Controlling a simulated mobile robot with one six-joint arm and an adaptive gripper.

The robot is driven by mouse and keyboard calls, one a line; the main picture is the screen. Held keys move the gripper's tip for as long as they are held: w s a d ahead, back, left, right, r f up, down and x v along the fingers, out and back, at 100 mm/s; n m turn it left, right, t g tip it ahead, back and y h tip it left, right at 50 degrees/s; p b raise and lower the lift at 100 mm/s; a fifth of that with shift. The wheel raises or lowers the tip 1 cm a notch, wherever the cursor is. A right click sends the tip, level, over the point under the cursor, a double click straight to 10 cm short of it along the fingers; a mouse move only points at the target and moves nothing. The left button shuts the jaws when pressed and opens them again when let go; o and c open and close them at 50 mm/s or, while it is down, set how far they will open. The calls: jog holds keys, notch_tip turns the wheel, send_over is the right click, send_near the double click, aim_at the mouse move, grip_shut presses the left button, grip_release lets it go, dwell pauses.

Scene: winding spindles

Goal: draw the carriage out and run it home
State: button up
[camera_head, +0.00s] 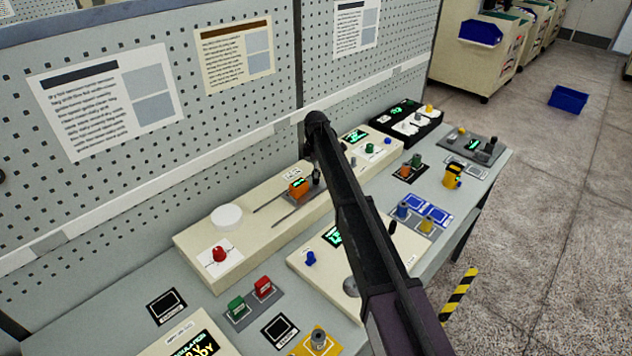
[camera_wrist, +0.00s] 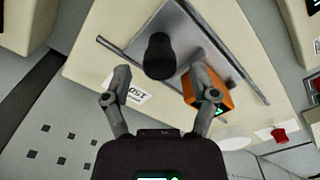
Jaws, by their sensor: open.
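The carriage is an orange block (camera_head: 298,187) with a small green display, on a grey plate between two thin rails on a long cream unit (camera_head: 235,258). A black knob (camera_head: 316,175) stands beside the block. In the wrist view, the knob (camera_wrist: 160,52) rises from the grey plate, and the orange block (camera_wrist: 212,97) lies right of it, partly behind a finger. My gripper (camera_wrist: 160,76) is open. Its fingers are on either side of the knob, with the knob just ahead of the gap. I cannot tell whether they touch anything. In the head view my arm hides the fingertips.
A white dome (camera_head: 227,216) and a red button (camera_head: 219,254) sit on the unit's left part. A pegboard wall (camera_head: 240,120) rises close behind. Red and green switches (camera_head: 249,301) stand in front. Another cream panel (camera_head: 315,265) lies under my arm.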

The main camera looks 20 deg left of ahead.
jog(key=shift+f+b, duration=1.35)
jog(key=shift+f, duration=0.3)
grip_shut()
